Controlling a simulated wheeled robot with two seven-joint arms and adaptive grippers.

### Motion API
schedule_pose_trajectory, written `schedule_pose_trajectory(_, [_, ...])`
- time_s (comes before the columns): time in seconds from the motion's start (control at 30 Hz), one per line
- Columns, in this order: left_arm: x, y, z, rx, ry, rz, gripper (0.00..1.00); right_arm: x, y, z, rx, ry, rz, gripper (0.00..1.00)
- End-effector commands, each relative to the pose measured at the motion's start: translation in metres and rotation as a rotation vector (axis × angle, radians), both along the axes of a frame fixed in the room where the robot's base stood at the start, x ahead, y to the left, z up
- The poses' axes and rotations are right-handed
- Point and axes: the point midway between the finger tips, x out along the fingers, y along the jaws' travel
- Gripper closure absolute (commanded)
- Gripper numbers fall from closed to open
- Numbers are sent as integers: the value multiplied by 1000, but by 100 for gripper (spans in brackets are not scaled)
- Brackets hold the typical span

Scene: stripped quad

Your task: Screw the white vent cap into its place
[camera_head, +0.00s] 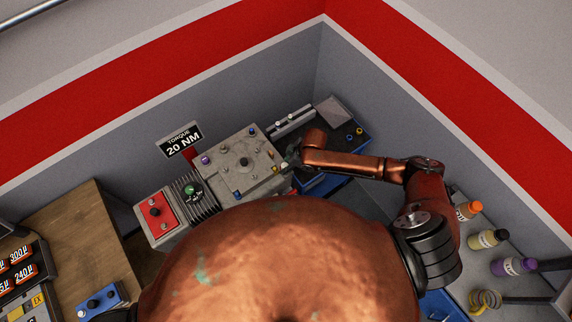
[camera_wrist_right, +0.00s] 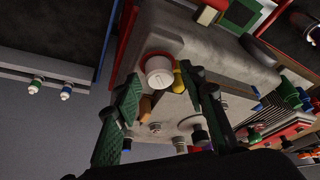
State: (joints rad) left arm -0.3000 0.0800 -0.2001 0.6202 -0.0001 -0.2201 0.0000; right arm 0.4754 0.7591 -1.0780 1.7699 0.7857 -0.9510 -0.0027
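A white round cap (camera_wrist_right: 158,70) with a red ring around its base sits at the edge of the grey block (camera_wrist_right: 205,60) in the right wrist view. A yellow part (camera_wrist_right: 178,78) is right beside it. My right gripper (camera_wrist_right: 162,84) is open, its two green-padded fingers apart on either side of the cap; I cannot tell whether they touch it. In the head view my right gripper (camera_head: 292,158) is at the right edge of the grey block (camera_head: 225,165), where it hides the cap. My left gripper is not in view.
A dark tray (camera_head: 345,142) with small fittings lies right of the block. A red panel (camera_head: 157,213) and several coloured plugs are on the left. A "20 NM" sign (camera_head: 181,140) hangs behind.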

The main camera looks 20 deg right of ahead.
Motion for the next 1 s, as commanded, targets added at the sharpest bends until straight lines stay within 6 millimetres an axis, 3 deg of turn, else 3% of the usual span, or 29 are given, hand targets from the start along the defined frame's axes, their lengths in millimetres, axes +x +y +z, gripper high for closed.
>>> schedule_pose_trajectory(0.6, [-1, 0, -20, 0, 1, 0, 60, 3, -1, -2, -1, 1, 383, 62])
schedule_pose_trajectory(0.87, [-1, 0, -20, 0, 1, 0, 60, 2, -1, 0, 1, 1, 410, 62])
schedule_pose_trajectory(1.0, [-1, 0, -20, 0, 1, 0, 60, 2, -1, 0, 1, 1, 408, 72])
